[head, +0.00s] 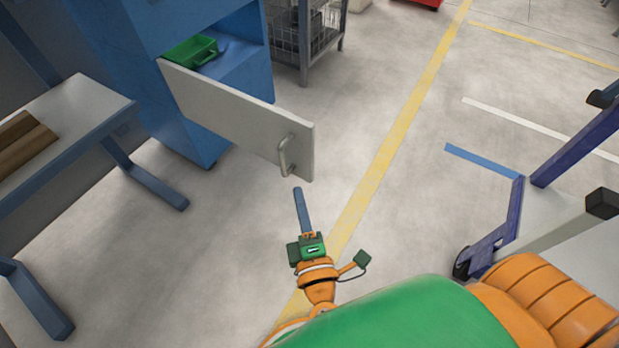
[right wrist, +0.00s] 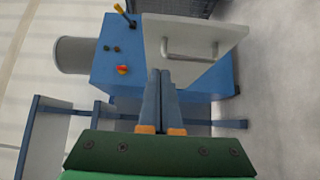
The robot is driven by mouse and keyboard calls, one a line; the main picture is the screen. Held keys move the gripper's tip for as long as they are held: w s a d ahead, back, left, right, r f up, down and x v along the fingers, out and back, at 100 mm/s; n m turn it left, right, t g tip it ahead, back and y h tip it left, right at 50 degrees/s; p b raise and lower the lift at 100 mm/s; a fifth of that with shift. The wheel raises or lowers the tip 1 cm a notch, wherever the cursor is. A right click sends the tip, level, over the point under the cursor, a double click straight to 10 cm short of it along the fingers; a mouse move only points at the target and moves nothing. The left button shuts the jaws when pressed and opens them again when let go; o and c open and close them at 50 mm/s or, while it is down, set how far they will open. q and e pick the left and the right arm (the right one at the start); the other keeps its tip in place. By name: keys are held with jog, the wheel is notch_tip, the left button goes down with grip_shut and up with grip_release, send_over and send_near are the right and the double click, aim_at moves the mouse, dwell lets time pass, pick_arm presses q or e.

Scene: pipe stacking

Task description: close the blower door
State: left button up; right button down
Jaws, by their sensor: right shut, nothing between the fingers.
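The blower door (head: 235,120) is a light grey panel that stands wide open from the blue blower cabinet (head: 185,60). A metal handle (head: 284,155) sits near its free end. In the right wrist view the door (right wrist: 200,38) and its handle (right wrist: 189,52) show beyond the fingers. My right gripper (head: 299,190) is shut and empty, just in front of the handle end of the door in the head view. The fingertips (right wrist: 166,72) overlap the door's lower edge in the wrist view; I cannot tell whether they touch it. My left gripper is not in view.
A green container (head: 188,52) sits inside the open cabinet. A table (head: 75,110) with brown boards stands at the left. A wire cage (head: 315,30) is behind the door. A dark blue wheeled frame (head: 500,230) stands at the right. The floor between is clear.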

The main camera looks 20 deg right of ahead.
jog(key=p, duration=0.1)
send_near(298, 135)
jog(key=w+a, duration=0.3)
jog(key=w+d, duration=0.2)
jog(key=d, duration=0.1)
jog(key=shift+w+r, duration=0.1)
jog(key=shift+w, duration=0.1)
jog(key=shift+w+d, duration=0.25)
jog(key=shift+d, duration=0.1)
